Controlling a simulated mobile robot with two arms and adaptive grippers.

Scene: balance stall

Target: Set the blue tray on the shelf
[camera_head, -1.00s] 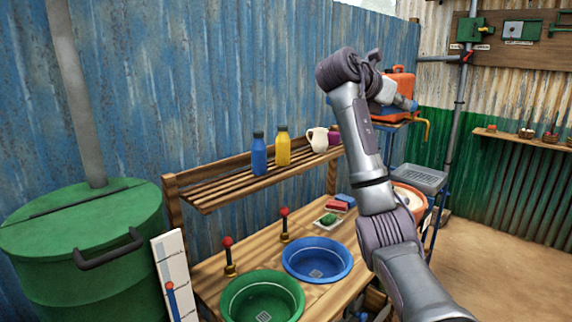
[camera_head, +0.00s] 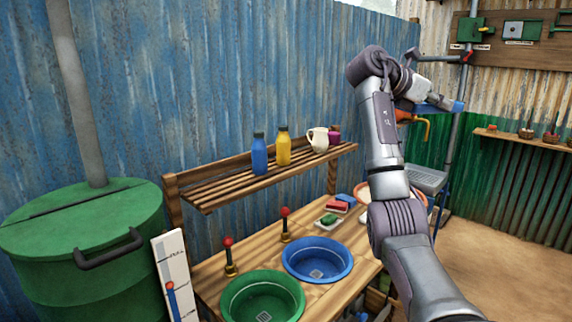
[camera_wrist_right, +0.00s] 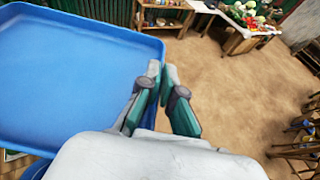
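The blue tray (camera_wrist_right: 75,80) fills the left of the right wrist view, with its raised rim beside my fingers. My right gripper (camera_wrist_right: 161,75) has its two fingers close together on the tray's right rim. In the head view, my right gripper (camera_head: 425,96) is raised at the upper right, with a blue strip of the tray (camera_head: 452,106) at its tip, mostly hidden. A slatted wooden shelf (camera_head: 215,195) stands above the bench; its left part is bare. My left gripper is not in view.
On the shelf stand a blue bottle (camera_head: 259,154), a yellow bottle (camera_head: 283,147), a cream jug (camera_head: 317,139) and a purple item. Below, the bench holds a green basin (camera_head: 262,300) and a blue basin (camera_head: 318,260). A green drum (camera_head: 85,240) stands left.

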